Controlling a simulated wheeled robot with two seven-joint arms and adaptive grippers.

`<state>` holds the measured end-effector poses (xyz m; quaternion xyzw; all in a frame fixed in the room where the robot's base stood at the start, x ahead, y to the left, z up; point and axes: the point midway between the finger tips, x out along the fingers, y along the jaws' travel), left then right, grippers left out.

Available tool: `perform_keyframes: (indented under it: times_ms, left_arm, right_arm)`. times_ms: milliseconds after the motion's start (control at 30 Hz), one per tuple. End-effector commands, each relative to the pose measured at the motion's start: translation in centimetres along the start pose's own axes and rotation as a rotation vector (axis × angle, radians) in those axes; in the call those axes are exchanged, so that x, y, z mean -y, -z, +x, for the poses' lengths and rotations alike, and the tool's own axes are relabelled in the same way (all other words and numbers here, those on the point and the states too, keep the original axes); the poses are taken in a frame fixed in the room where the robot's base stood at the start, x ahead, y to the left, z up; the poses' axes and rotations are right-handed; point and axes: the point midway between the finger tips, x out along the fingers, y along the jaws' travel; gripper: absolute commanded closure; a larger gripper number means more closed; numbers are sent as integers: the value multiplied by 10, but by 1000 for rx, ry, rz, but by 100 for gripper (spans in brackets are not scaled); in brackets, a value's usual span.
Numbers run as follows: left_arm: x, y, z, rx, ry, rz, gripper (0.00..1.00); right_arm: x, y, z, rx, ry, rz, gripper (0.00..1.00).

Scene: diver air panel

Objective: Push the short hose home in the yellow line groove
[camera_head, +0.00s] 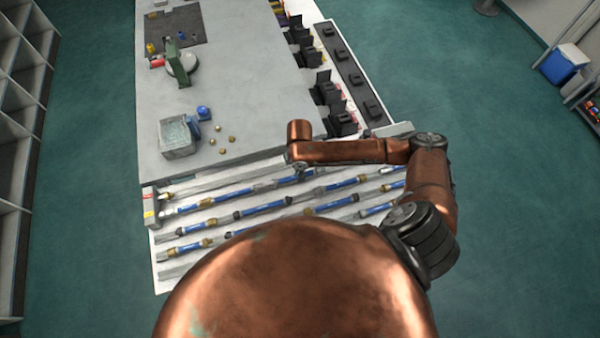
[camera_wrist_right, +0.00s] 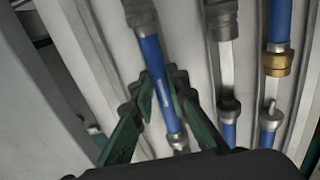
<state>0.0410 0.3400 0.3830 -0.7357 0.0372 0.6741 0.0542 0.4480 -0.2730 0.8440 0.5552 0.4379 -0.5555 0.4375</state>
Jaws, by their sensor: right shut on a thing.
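In the right wrist view, the green fingers of my right gripper (camera_wrist_right: 162,92) are shut on a short blue hose (camera_wrist_right: 151,55), one on each side of it. The hose has a grey metal fitting at its near end, and its far end meets a dark grey coupling (camera_wrist_right: 140,14). It runs along a pale groove; I cannot tell how deep it sits. In the head view my right gripper (camera_head: 300,169) hangs over the back row of the hose panel (camera_head: 167,276), mostly hidden under my wrist. A block with small coloured labels (camera_head: 150,207) stands at the panel's left end. My left gripper is not in view.
Other blue hoses with brass and dark fittings (camera_head: 262,210) lie in neighbouring grooves. The grey table (camera_head: 240,90) behind carries a clear bin (camera_head: 177,138), a blue item (camera_head: 203,113), small brass pieces and a green tool (camera_head: 178,66). Black holders (camera_head: 328,90) line its right edge.

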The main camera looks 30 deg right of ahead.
Motion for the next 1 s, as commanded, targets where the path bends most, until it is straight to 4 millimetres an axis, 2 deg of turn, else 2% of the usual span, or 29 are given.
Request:
perform_keyframes:
  times_ms: [1000]
  left_arm:
    - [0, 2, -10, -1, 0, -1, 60]
  right_arm:
    - [-1, 20, -1, -2, -2, 0, 100]
